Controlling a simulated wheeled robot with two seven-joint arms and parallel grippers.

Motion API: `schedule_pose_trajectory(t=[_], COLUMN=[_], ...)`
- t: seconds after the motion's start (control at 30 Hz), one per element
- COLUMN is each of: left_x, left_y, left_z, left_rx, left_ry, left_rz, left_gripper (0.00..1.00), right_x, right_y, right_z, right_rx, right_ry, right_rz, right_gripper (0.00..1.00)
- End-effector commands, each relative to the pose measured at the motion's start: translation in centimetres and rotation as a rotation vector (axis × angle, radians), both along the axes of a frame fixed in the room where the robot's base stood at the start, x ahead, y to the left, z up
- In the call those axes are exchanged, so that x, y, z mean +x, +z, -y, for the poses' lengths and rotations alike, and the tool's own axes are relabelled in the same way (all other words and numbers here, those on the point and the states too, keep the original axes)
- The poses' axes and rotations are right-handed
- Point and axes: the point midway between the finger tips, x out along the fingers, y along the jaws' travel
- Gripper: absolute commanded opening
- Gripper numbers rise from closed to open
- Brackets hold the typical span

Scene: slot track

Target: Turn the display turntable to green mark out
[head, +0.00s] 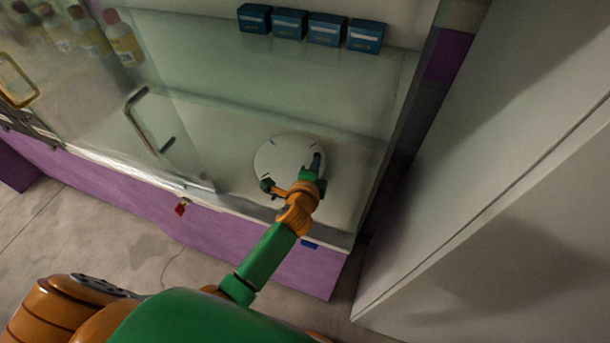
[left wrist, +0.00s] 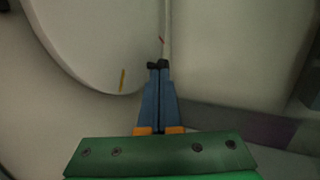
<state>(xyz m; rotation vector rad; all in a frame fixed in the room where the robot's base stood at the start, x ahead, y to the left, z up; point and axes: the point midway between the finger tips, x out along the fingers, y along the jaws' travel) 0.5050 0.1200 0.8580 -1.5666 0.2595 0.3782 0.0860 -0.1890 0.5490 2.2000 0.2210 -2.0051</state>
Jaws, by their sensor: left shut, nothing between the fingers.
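The display turntable (head: 285,152) is a pale round disc on the floor of the glass display case in the head view. No green mark can be made out. My left gripper (head: 316,160) is shut and empty at the disc's right side; its blue fingers (left wrist: 158,66) lie together beside the rim. Contact cannot be told. My right gripper is out of view.
Several blue boxes (head: 289,24) stand on the shelf behind. Bottles (head: 123,40) stand at the upper left. A glass door with a metal handle (head: 148,120) is left of the turntable. A red padlock (head: 182,208) hangs at the front. A tall pale panel (head: 520,170) stands right.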

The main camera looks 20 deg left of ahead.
Motion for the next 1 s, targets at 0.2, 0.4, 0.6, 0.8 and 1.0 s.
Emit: schedule_pose_trajectory(t=[0.2, 0.4, 0.6, 0.8, 1.0], left_x=[1.6, 2.7, 3.4, 3.8, 4.0], left_y=[0.0, 0.1, 0.1, 0.1, 0.1], left_z=[0.2, 0.2, 0.1, 0.1, 0.1], left_rx=[0.005, 0.006, 0.006, 0.005, 0.005], left_ry=[-0.006, -0.006, -0.006, -0.006, -0.006], left_rz=[0.003, 0.003, 0.002, 0.002, 0.002], left_gripper=[0.0, 0.0, 0.0, 0.0, 0.0], right_x=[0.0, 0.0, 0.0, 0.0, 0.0], right_y=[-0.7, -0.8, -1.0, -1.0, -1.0], right_z=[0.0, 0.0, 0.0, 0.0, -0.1], right_rx=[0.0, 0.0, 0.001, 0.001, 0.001], right_ry=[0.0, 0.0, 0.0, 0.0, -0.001], right_rz=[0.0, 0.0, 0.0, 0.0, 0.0], right_gripper=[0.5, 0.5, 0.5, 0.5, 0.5])
